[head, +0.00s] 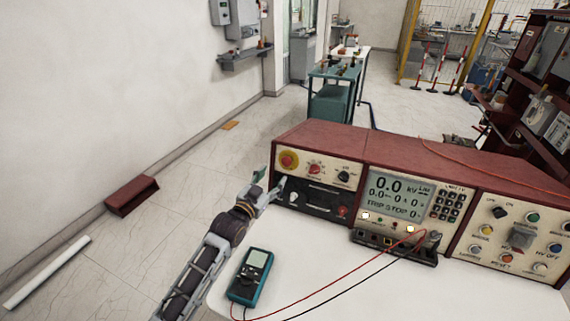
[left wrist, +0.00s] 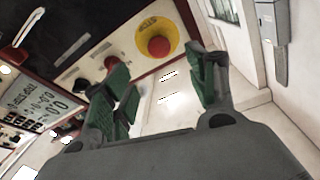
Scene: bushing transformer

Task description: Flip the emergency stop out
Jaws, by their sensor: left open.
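The emergency stop is a red mushroom button (head: 288,160) on a yellow round plate, at the left end of the console's front panel. It also shows in the left wrist view as a red button (left wrist: 158,46), beyond and between the fingertips. My left gripper (head: 270,183) is just below and left of it in the head view. In the left wrist view its green-padded fingers (left wrist: 162,72) are spread apart, with nothing between them. I cannot tell from these views whether the button is pressed in. My right gripper is not in view.
The red console (head: 420,152) stands on a white table (head: 330,270). A teal multimeter (head: 250,276) with red and black leads lies near my left forearm. A red knob (head: 314,169) sits right of the stop. Open floor (head: 190,170) lies left of the console.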

